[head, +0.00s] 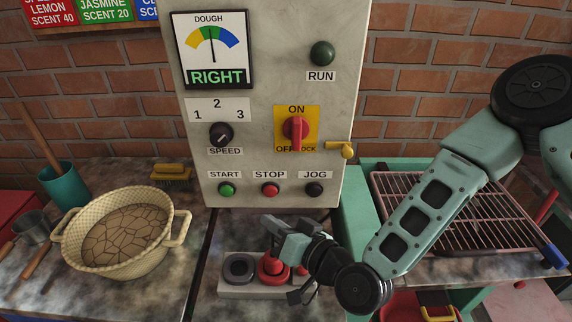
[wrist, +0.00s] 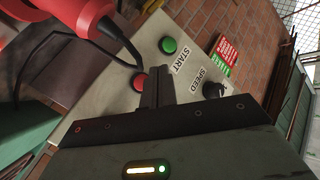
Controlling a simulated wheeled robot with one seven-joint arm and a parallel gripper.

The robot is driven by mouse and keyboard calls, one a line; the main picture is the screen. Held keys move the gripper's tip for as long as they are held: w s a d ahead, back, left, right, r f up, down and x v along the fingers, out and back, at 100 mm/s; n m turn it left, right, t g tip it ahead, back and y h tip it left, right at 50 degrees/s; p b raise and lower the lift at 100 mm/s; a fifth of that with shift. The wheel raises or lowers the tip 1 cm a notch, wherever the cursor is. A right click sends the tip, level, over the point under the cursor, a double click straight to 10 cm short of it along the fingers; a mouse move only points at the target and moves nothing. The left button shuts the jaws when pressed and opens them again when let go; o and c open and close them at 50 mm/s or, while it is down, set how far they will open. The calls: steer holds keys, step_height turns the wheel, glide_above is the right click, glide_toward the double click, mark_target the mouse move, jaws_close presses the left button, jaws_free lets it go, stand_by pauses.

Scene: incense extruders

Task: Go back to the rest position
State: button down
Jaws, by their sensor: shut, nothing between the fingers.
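My gripper (head: 268,221) is in front of the lower part of the control panel (head: 260,180), below the STOP button (head: 270,189) and above the red-topped fittings on the bench. In the wrist view the two fingers of my gripper (wrist: 156,72) are together with nothing between them. They point toward the panel face, close to the red STOP button (wrist: 139,82) in the picture. The green START button (wrist: 168,45) and the SPEED knob (wrist: 213,90) show nearby. I cannot tell whether the fingertips touch the panel.
A pale base with red and dark round fittings (head: 240,268) lies under my gripper. A woven basket (head: 75,238) of cracked brown dough stands left. A wire rack (head: 385,190) lies right, behind my arm. A yellow lock handle (head: 347,150) sticks out. The dough gauge (head: 212,45) reads RIGHT.

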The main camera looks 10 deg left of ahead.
steer(key=shift+s+r+n+g, duration=0.15)
steer(key=shift+s+n+g, duration=0.2)
steer(key=shift+n+g, duration=0.35)
steer(key=s+d+r+g+h, duration=0.2)
steer(key=s+d+r+h, duration=0.2)
steer(key=d, duration=0.4)
steer(key=s+d+r+n+g+h, duration=0.1)
steer(key=s+d+r+g+h, duration=0.1)
steer(key=s+d+h, duration=0.3)
steer(key=s+d+r+g+h, duration=0.3)
steer(key=s+d+r+h, duration=0.1)
steer(key=d, duration=0.9)
steer(key=shift+s+d+r+n, duration=0.25)
steer(key=shift+s+r+n, duration=0.15)
steer(key=shift+s+r, duration=0.45)
steer(key=shift+f, duration=0.1)
